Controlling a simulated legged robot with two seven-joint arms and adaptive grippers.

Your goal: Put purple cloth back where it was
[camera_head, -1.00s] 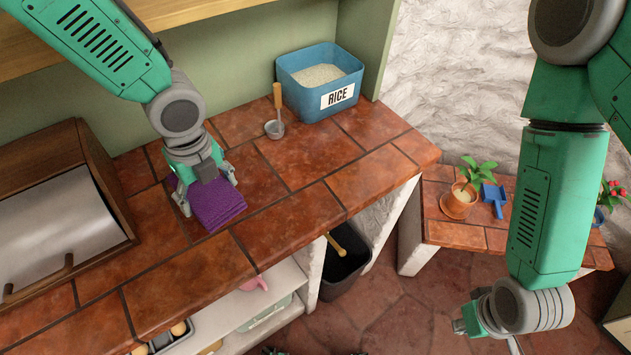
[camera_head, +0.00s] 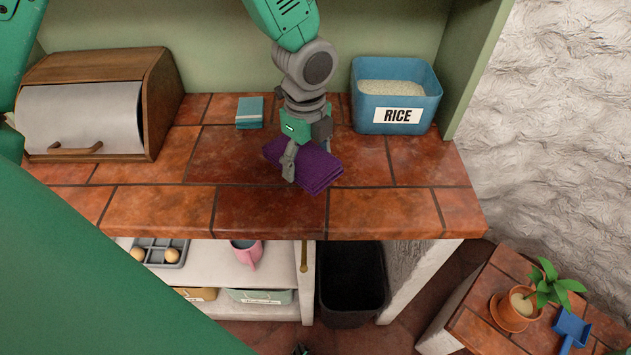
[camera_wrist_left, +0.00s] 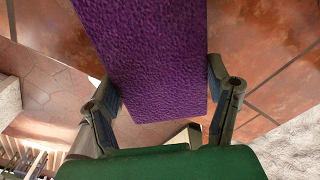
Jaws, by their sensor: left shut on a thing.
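The purple cloth (camera_head: 315,171), a folded rectangular pad, is at the counter (camera_head: 380,212) in the head view, in front and to the left of the rice bin. My left gripper (camera_head: 306,160) comes down from above and is shut on the cloth. In the left wrist view the cloth (camera_wrist_left: 150,60) runs between the two fingers (camera_wrist_left: 163,98), one on each side. I cannot tell whether its underside touches the counter. My right gripper is not in view.
A wooden bread box (camera_head: 155,95) stands left, a small teal box (camera_head: 249,112) at the back, and the blue rice bin (camera_head: 425,105) at the right. Below the front edge are an open dark bin (camera_head: 350,280) and a pink cup (camera_head: 248,256). The left front counter is clear.

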